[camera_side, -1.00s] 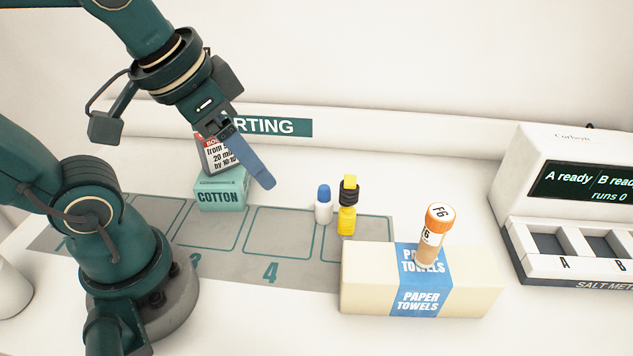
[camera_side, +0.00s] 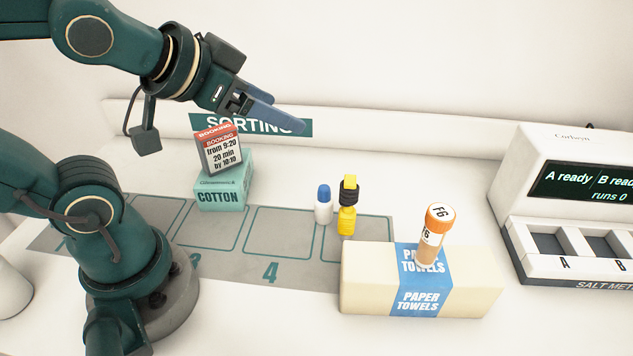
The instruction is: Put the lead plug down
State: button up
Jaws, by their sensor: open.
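The likely lead plug is a yellow upright piece (camera_side: 347,220) with a black band or coil near its top. It stands on the grey mat (camera_side: 290,270), to the right of slot 4, behind the paper towels pack. Nothing holds it. My gripper (camera_side: 288,112) is open and empty, up in the air in front of the sorting sign. It is well above and to the left of the yellow piece, apart from everything.
A small white bottle with a blue cap (camera_side: 323,208) stands close left of the yellow piece. A cotton box (camera_side: 221,195) carries a booking card (camera_side: 219,152). A paper towels pack (camera_side: 375,285) bears an orange-capped tube (camera_side: 434,235). A salt meter (camera_side: 575,200) stands right.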

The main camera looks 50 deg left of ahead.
jog(key=w+r+m+t, duration=0.2)
jog(key=w+r+t, duration=0.15)
jog(key=w, duration=0.25)
jog(key=m+g+h, duration=0.2)
jog(key=m+h, duration=0.8)
jog(key=h, duration=0.1)
send_over(352, 180)
jog(key=w, duration=0.3)
notch_tip(352, 180, down, 6)
jog(key=f, duration=0.1)
jog(key=s+f+g+h, duration=0.1)
jog(key=f, duration=0.1)
jog(key=s+f+g+h, duration=0.1)
jog(key=s+g, duration=0.1)
jog(key=shift+f, duration=0.35)
notch_tip(352, 180, down, 6)
jog(key=w+d+n, duration=0.1)
jog(key=d, duration=0.1)
jog(key=shift+w+h, duration=0.3)
jog(key=shift+d+g, duration=0.1)
jog(key=shift+g, duration=0.15)
jog(key=shift+c, duration=0.2)
